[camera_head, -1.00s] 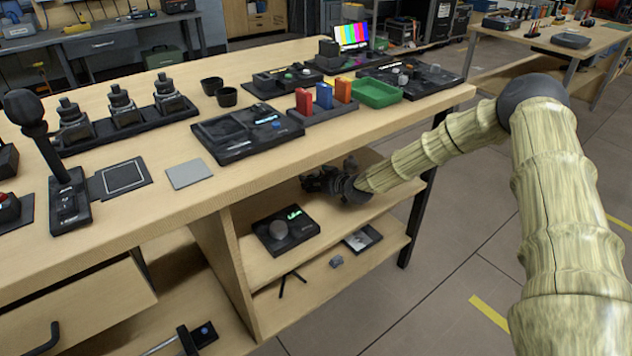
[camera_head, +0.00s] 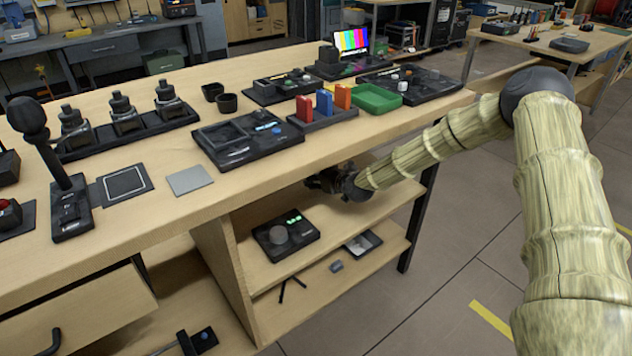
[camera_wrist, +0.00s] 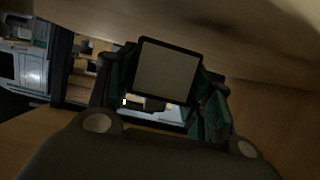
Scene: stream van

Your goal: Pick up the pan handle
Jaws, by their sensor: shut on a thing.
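My gripper (camera_head: 326,181) is under the front edge of the tabletop, above the upper shelf. It is small and partly shaded there. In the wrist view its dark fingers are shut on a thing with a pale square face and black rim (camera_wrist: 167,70). I cannot tell whether this is the pan handle, because its rest is hidden and dark. No other thing is clearly recognizable as a pan handle.
The wooden tabletop (camera_head: 232,202) is above my gripper. A black box with a grey knob (camera_head: 285,235) stands on the upper shelf. Below are a pale-floored tray (camera_head: 364,243), a small grey piece (camera_head: 336,266) and a thin-legged black thing (camera_head: 292,287).

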